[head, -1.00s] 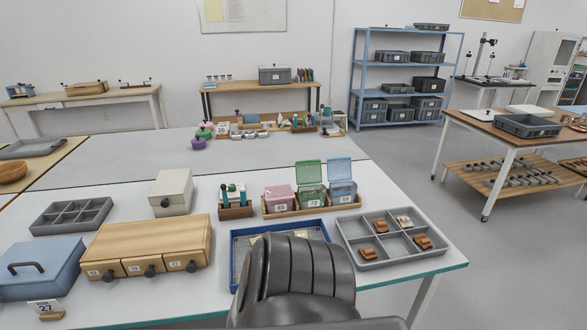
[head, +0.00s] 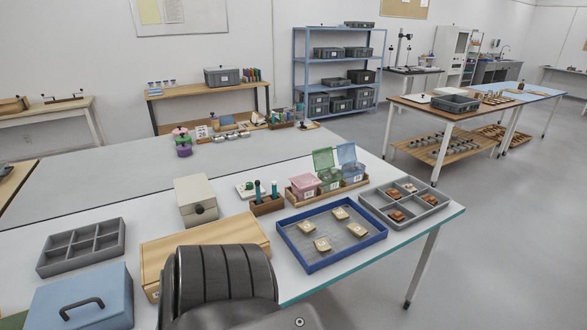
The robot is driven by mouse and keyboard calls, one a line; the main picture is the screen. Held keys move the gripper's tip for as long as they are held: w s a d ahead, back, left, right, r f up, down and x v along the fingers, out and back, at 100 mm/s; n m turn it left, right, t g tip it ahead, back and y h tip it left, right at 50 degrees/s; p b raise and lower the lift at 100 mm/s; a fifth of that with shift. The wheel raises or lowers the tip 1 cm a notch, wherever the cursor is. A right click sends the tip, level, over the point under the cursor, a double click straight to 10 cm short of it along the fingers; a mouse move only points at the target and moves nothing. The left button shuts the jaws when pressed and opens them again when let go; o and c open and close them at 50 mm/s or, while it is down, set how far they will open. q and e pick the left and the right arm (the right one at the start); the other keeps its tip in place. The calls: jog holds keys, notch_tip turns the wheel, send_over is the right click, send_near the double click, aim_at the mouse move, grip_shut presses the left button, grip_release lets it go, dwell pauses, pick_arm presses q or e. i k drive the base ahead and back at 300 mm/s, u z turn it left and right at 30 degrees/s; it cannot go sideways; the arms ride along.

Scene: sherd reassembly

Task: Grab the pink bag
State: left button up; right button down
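A small pink item (head: 180,131), perhaps the pink bag, sits on the far grey table in the head view, left of centre. It is too small to make out its shape surely. A small green item (head: 182,139) and a purple item (head: 184,150) are close by it. A pink lidded box (head: 304,184) with a label stands in a wooden tray on the near table, beside a green and a blue box. Neither of my grippers is in view.
The near white table holds a blue tray (head: 286,240), a grey divided tray (head: 437,213), a beige box (head: 196,200), a wooden drawer box (head: 232,233) and a blue case (head: 90,305). A dark ribbed shape covers part of the foreground. Open floor lies at right.

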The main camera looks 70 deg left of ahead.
aim_at(303, 194)
jog(key=u, duration=1.35)
